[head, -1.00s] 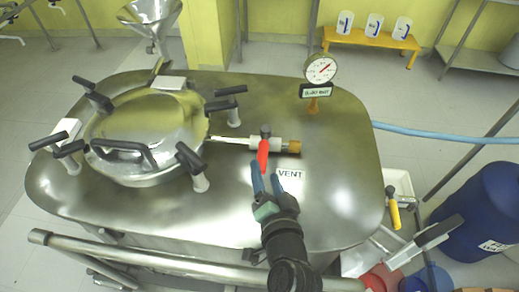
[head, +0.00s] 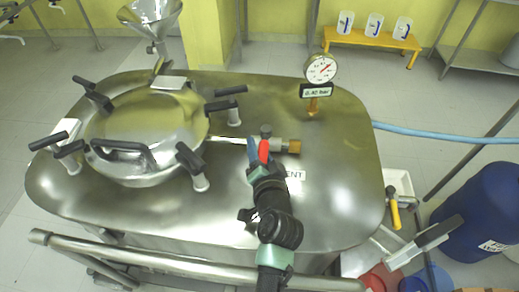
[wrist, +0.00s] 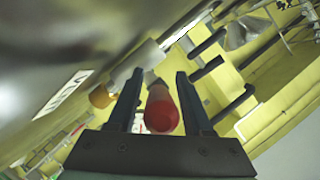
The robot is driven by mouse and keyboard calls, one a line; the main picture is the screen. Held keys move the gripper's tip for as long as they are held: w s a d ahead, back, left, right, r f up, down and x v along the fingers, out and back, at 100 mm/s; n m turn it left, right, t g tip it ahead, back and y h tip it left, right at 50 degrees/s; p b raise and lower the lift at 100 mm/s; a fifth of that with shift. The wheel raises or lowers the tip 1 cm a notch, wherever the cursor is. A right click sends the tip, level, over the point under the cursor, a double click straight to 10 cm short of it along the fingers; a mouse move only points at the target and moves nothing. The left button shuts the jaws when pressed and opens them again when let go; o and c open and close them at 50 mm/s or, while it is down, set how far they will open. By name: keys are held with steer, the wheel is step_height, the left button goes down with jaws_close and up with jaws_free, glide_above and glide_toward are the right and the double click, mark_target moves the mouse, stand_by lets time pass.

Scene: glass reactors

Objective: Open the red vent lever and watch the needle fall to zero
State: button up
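The red vent lever (head: 264,150) sits on a valve with a brass end (head: 294,146) on top of the steel vessel (head: 335,190). My gripper (head: 262,144) is at the lever, with a blue finger beside it in the head view. In the wrist view, the rounded red lever end (wrist: 161,113) lies between the two dark fingers of my gripper (wrist: 160,73), with gaps on both sides. The gripper is open around the lever. The round gauge (head: 320,68) has a red needle pointing to the upper right; the label below seems to read 0.40 bar. The VENT label (head: 295,180) is partly hidden.
A round lid (head: 150,130) with several black-handled clamps is left of the valve. A steel rail (head: 150,258) runs along the vessel's front. A blue hose (head: 440,134) runs right, and a blue drum (head: 490,205) stands at the far right.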

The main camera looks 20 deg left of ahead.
jaws_close()
stand_by(1.2)
